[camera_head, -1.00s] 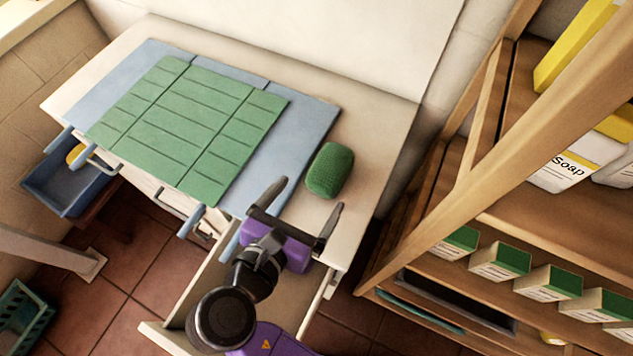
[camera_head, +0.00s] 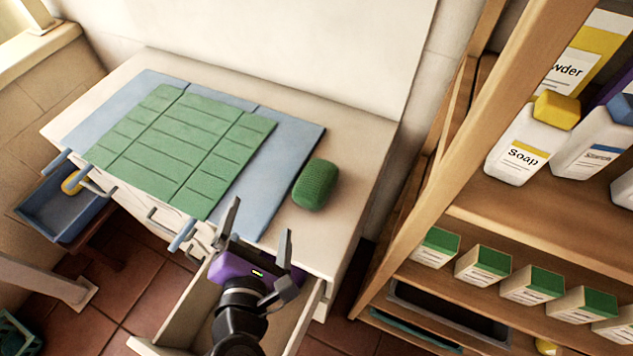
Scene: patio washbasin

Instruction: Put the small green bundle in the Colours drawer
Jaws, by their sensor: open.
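The small green bundle (camera_head: 316,185) is a rounded, ribbed roll lying on the right part of the pale worktop (camera_head: 347,152), beside the blue cloth. My gripper (camera_head: 260,232) is open and empty, its two fingers pointing up the picture toward the worktop's front edge. It is apart from the bundle, below and to the left of it in the picture. An open drawer (camera_head: 168,339) juts from the front of the unit, below my gripper and partly hidden by my arm. No label can be read on it, so I cannot tell whether it is the Colours drawer.
A large green folded cloth (camera_head: 180,145) lies on a blue cloth (camera_head: 283,165) on the worktop. A wooden shelf at right holds a Soap bottle (camera_head: 519,150) and several green-topped boxes (camera_head: 483,266).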

